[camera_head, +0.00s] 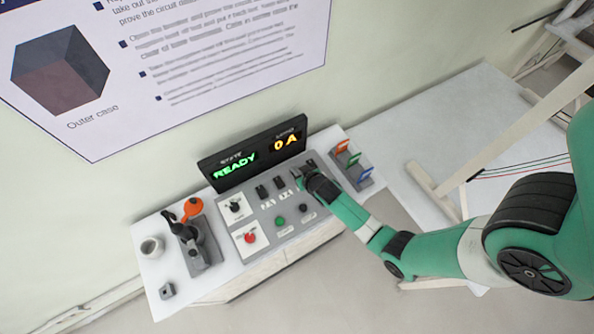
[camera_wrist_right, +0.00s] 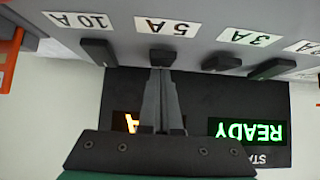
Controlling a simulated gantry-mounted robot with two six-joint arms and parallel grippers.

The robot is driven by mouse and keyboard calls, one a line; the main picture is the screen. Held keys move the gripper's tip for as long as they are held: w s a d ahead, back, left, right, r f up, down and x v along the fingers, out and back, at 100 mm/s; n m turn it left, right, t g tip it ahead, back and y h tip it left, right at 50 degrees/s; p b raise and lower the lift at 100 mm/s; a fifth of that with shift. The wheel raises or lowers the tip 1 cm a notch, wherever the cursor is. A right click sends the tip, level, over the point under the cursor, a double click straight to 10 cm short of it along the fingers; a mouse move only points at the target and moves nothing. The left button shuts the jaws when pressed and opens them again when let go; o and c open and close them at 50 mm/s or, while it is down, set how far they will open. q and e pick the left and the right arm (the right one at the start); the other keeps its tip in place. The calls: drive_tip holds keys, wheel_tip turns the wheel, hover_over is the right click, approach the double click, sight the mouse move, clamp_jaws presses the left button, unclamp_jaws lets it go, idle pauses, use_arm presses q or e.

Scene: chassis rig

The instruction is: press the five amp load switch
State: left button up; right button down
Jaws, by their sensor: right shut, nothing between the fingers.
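The five amp load switch (camera_wrist_right: 162,57) is a small dark rocker beside the "5 A" label (camera_wrist_right: 167,28) in the right wrist view, which shows the panel upside down. My right gripper (camera_wrist_right: 163,71) is shut and empty, its fingertips at the outer edge of this switch. I cannot tell whether they touch it. In the head view my right gripper (camera_head: 298,173) is over the upper right of the grey control panel (camera_head: 266,226) and hides the switch there. My left gripper is not in view.
The 10 A switch (camera_wrist_right: 98,51) and 3 A switch (camera_wrist_right: 221,62) flank it closely. The display (camera_head: 252,153) behind reads READY and 0 A. A red button (camera_head: 250,238) and green button (camera_head: 280,221) sit lower. Coloured cards (camera_head: 354,159) stand to the right.

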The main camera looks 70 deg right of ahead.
drive_tip(key=shift+w+d+r, duration=0.15)
drive_tip(key=shift+w+d, duration=0.15)
drive_tip(key=shift+w, duration=0.1)
drive_tip(key=shift+r, duration=0.2)
drive_tip(key=r+p, duration=0.4)
drive_tip(key=shift+w+d+r, duration=0.15)
drive_tip(key=shift+w+r, duration=0.05)
drive_tip(key=shift+r, duration=0.1)
drive_tip(key=r+p+v, duration=0.1)
drive_tip(key=p+v, duration=0.1)
drive_tip(key=v, duration=0.7)
drive_tip(key=shift+w+d, duration=0.35)
drive_tip(key=shift+r, duration=0.1)
